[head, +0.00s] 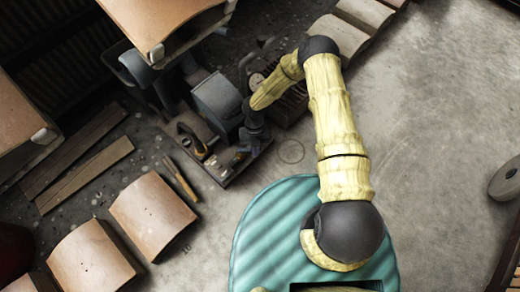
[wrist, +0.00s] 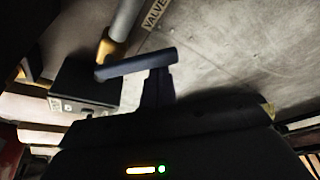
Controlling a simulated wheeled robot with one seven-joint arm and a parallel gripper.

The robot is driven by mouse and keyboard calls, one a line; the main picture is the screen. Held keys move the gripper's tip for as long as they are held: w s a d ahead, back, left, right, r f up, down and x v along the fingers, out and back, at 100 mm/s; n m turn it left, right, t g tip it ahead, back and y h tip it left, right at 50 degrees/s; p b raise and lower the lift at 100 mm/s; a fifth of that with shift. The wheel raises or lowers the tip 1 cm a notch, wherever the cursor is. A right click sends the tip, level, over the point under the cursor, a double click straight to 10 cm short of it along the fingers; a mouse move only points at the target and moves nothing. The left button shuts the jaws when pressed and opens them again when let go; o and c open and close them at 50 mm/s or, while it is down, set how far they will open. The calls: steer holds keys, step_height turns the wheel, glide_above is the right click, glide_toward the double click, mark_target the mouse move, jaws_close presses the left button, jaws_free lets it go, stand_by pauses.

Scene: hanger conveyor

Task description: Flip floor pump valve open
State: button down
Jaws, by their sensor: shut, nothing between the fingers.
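In the wrist view a dark bar-shaped lever (wrist: 136,63) lies nearly crosswise, tilted up to the right. Its left end meets the foot of a grey pipe (wrist: 127,18) with a brass-coloured collar (wrist: 108,47). A label reading VALVE (wrist: 155,13) is beside the pipe. My gripper (wrist: 158,86) is shut and empty. Its fingertips are at the lever's right end; I cannot tell whether they touch it. In the head view my gripper (head: 251,143) is low over the dark pump base (head: 228,176), and the lever cannot be made out.
A dark box (wrist: 85,90) with a small label sits left of my fingers. In the head view a grey pump housing (head: 217,100) stands left of my wrist. Tan curved blocks (head: 150,215) and planks (head: 85,175) lie to the left.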

steer(key=shift+w, duration=0.3)
stand_by(0.5)
steer(key=shift+s+a, duration=0.45)
steer(key=shift+a, duration=0.25)
steer(key=shift+s, duration=0.15)
step_height(320, 180, up, 9)
steer(key=p, duration=0.6)
steer(key=shift+s+r, duration=0.2)
steer(key=shift+d+r, duration=0.1)
